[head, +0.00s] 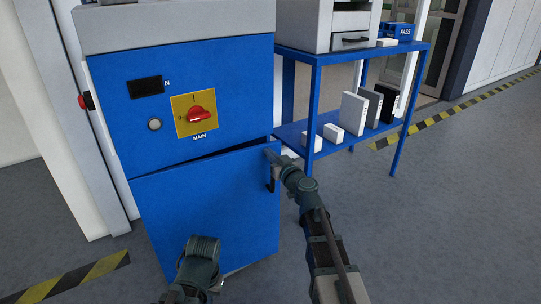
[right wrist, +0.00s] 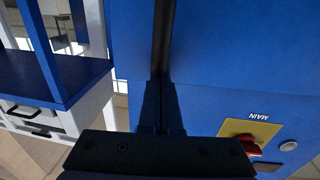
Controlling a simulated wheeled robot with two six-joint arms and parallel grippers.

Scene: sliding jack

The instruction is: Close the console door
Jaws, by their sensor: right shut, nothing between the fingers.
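The console (head: 115,110) is a blue cabinet with a grey top and a red MAIN switch on a yellow plate (head: 195,114). Its blue door (head: 205,205) is the lower front panel. A dark wedge-shaped gap along the door's top edge shows it standing slightly ajar. A dark handle (head: 270,184) is near the door's right edge. My right gripper (head: 272,155) is shut and empty at the door's upper right corner; I cannot tell if it touches. My left gripper is not visible.
A blue shelf table (head: 350,55) stands to the right behind the console, with a grey machine (head: 330,22) on top and several boxes below. A blue PASS bin (head: 398,31) is at its end. Yellow-black floor tape (head: 75,276) runs at lower left. Floor at right is clear.

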